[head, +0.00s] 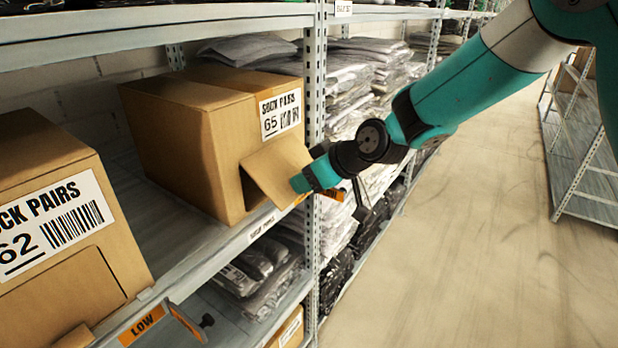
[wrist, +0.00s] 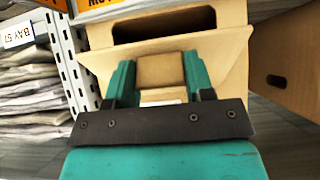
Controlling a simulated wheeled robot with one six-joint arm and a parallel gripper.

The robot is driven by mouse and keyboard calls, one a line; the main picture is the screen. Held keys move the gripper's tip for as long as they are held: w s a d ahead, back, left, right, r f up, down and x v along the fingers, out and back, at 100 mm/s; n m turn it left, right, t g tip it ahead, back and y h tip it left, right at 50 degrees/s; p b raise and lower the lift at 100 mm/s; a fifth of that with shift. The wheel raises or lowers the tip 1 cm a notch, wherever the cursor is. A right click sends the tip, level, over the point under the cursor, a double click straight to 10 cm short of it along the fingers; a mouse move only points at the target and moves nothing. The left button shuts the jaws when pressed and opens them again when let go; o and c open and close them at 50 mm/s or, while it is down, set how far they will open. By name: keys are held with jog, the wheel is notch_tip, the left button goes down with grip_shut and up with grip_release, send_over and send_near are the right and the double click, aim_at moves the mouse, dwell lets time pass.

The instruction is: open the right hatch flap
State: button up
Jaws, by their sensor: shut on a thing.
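The right carton (head: 170,115), labelled SOCK PAIRS 65, stands on the middle shelf. Its hatch flap (head: 272,165) is swung outward from the front face and slopes away from the carton, with a dark gap showing at its left side. My gripper (head: 306,182) is at the flap's outer edge and is shut on it. In the wrist view my gripper's teal fingers (wrist: 158,75) have brown cardboard of the flap (wrist: 166,72) between them. A dark opening shows above it there. The exact grip on the edge is partly hidden by the fingers.
The left carton (head: 60,195), labelled SOCK PAIRS 62, has its front hatch flush. A metal shelf post (head: 314,95) stands close beside my gripper. Bagged grey garments (head: 350,75) are stacked beyond it. The aisle floor (head: 470,240) on the right is clear.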

jog(key=shift+w+a+r, duration=0.1)
jog(key=shift+w+r, duration=0.05)
jog(key=shift+r, duration=0.2)
jog(key=o, duration=1.1)
jog(key=shift+o, duration=0.9)
jog(key=shift+f, duration=0.2)
jog(key=b+v, duration=0.3)
jog(key=v, duration=1.4)
jog(key=shift+s+d, duration=0.2)
jog(key=shift+d, duration=0.1)
jog(key=shift+s, duration=0.1)
